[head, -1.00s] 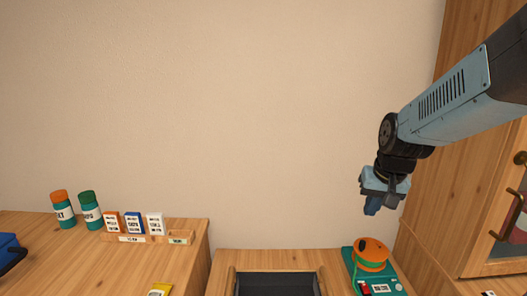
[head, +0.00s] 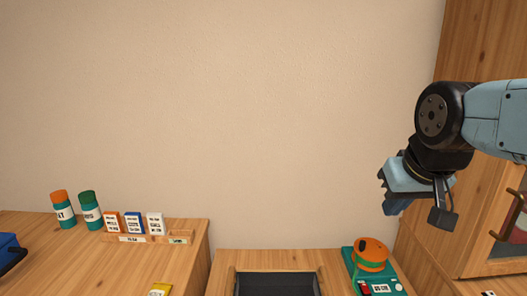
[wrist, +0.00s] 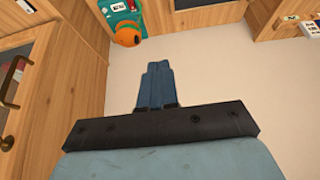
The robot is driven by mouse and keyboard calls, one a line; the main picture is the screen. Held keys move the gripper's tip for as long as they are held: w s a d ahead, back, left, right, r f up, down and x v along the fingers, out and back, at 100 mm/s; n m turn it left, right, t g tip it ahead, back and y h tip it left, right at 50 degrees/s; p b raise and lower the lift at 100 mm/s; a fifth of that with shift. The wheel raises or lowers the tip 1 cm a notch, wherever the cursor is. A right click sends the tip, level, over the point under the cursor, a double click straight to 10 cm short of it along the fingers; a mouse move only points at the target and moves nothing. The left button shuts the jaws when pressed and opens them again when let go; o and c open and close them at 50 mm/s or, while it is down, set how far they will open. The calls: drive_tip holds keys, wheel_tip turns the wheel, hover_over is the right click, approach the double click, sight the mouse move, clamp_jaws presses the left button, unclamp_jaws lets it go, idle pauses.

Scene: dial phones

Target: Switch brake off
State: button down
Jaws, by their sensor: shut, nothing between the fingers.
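A green device (head: 352,264) with an orange rounded top (head: 371,250) sits on the wooden surface at the lower right of the head view. A small red part (head: 365,288) and a white label (head: 381,288) are on its front; the label is too small to read, and I cannot tell which part is a brake switch or how it is set. My gripper (head: 392,205) is shut and empty, in the air above and to the right of the device, apart from it. In the wrist view my fingers (wrist: 158,72) are together, with the orange top (wrist: 128,36) beyond them.
A dark tray (head: 275,284) lies left of the device. A wooden cabinet with a handle (head: 513,213) stands close on the right. Shakers (head: 90,208) and small boxes (head: 133,222) stand on the left counter. The air before the wall is clear.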

idle(0.3)
drive_tip(key=w+d+f+n+g+h, duration=0.1)
drive_tip(key=w+d+f+n+g, duration=0.2)
drive_tip(key=w+f, duration=0.35)
drive_tip(key=w+d+f+n+g+h, duration=0.1)
drive_tip(key=w+d+f+n+h, duration=0.15)
drive_tip(key=w+f+n, duration=0.45)
drive_tip(key=w+d+f+n+y, duration=0.1)
drive_tip(key=w+d+f+n, duration=0.2)
drive_tip(key=f, duration=0.6)
drive_tip(key=w+d+f+n+g+y, duration=0.1)
drive_tip(key=w+f+n, duration=0.3)
drive_tip(key=f, duration=0.5)
drive_tip(key=shift+w+d+f+n+g+y, duration=0.25)
drive_tip(key=shift+d+n+y, duration=0.25)
drive_tip(key=shift+d+y, duration=0.35)
drive_tip(key=shift+w+r, duration=0.1)
drive_tip(key=shift+w+r, duration=0.15)
drive_tip(key=shift+w, duration=0.5)
drive_tip(key=shift+r, duration=0.15)
